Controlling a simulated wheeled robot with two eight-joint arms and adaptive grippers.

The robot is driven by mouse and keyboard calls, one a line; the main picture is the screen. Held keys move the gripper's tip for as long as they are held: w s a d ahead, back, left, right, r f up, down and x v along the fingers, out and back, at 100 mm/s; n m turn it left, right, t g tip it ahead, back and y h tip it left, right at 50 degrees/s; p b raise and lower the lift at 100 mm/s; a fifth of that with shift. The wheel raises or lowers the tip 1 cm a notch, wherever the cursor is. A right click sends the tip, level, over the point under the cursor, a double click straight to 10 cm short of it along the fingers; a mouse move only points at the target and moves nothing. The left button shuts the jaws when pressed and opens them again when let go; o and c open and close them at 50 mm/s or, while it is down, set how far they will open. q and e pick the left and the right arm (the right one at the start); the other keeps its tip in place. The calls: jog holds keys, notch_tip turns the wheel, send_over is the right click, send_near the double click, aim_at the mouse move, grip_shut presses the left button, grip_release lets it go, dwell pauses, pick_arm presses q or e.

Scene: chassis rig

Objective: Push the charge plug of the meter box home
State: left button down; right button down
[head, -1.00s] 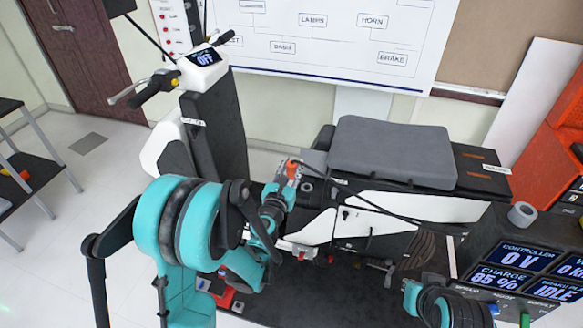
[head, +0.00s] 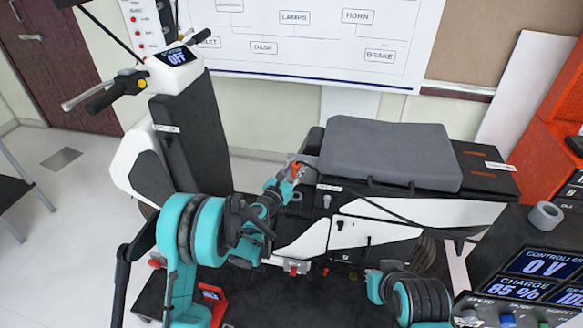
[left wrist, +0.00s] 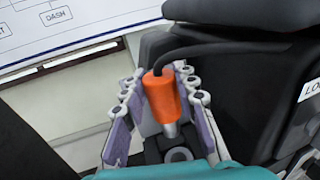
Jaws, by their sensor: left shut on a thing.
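The charge plug is an orange cylinder (left wrist: 160,97) with a metal tip and a black cable. My left gripper (head: 292,172) is shut on it, with its fingers on both sides in the left wrist view (left wrist: 160,105). In the head view it is at the scooter, just in front of the grey seat (head: 390,152). A black block with a round opening (left wrist: 180,155) lies close to the plug's tip; I cannot tell whether they touch. The meter box (head: 510,240) stands at the right, showing 0 V and 85 %. My right gripper is not visible.
The white and black scooter (head: 340,235) fills the middle, its handlebar (head: 130,85) at the upper left. The plug's cable runs along the scooter's side toward the meter box.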

aim_at(294, 177)
pick_arm(q)
jog(key=shift+f+b, duration=0.15)
jog(key=shift+b, duration=0.2)
notch_tip(294, 177, down, 3)
jog(key=b, duration=0.2)
jog(key=shift+b, duration=0.35)
jog(key=shift+f, duration=1.25)
jog(key=shift+f, duration=2)
jog(key=c, duration=1.1)
grip_release()
notch_tip(294, 177, up, 10)
